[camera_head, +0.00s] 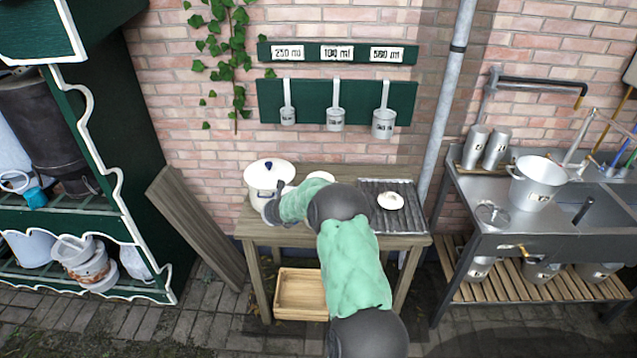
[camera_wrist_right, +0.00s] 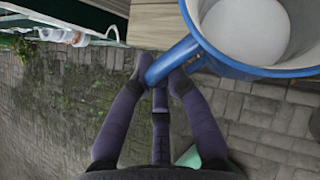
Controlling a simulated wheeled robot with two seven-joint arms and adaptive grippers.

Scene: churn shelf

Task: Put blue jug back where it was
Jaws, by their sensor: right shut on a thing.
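The blue jug (camera_wrist_right: 225,62) shows in the right wrist view, at the upper right. It has a blue rim, a blue handle and a white inside, and it is cut off by the frame edge. My right gripper (camera_wrist_right: 161,74) is shut on its handle. In the head view my right arm in its green sleeve reaches over the wooden table (camera_head: 400,240), with the gripper (camera_head: 278,195) at the table's left part, beside a white lidded pot (camera_head: 262,181) with a blue knob. I cannot pick out the jug there. My left gripper is not in view.
A white dish (camera_head: 390,201) lies on the ridged drainer at the table's right. A wooden crate (camera_head: 300,293) sits below. A green shelf (camera_head: 90,215) holding vessels stands left, and a metal sink unit (camera_head: 500,245) stands right. Measuring cups hang on the brick wall.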

